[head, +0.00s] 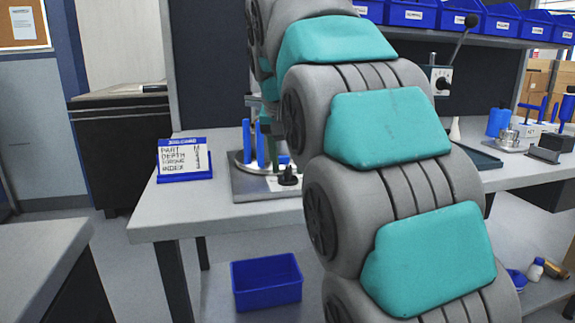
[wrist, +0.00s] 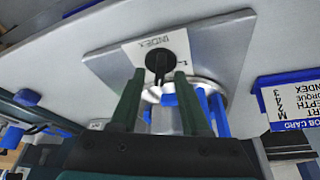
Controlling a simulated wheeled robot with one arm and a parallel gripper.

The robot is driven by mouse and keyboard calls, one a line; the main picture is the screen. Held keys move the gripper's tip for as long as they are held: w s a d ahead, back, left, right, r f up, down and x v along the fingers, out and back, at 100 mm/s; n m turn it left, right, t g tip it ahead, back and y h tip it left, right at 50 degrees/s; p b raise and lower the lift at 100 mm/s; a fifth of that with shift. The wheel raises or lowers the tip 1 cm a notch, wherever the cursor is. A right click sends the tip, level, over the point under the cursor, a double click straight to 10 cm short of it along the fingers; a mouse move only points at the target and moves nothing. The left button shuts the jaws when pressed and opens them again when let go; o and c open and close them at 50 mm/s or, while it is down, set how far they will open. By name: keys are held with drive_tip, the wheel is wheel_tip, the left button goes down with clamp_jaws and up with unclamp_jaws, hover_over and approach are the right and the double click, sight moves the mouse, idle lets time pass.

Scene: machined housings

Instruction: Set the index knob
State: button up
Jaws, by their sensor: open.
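The index knob is a black round knob (wrist: 153,66) on a white label plate (wrist: 136,52) marked INDEX, fixed to a grey base plate (wrist: 105,68). In the head view the knob (head: 288,177) stands at the base's front right. My gripper (wrist: 159,74) is open and empty, its two green fingers pointing at the knob. The knob shows in the gap at the fingertips; I cannot tell whether they touch it. In the head view my arm hides part of the fixture. The job card (wrist: 291,97) appears upside down in the wrist view, its INDEX line seeming to read 3.
Blue posts (head: 260,150) stand on a silver disc close behind the knob. The job card stand (head: 183,158) is left of the fixture on the grey bench (head: 215,222). A blue bin (head: 267,282) sits below. A lever box (head: 440,80) stands at the back.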

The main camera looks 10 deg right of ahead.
drive_tip(key=shift+f, duration=0.3)
drive_tip(key=shift+w, duration=0.1)
clamp_jaws()
idle(0.4)
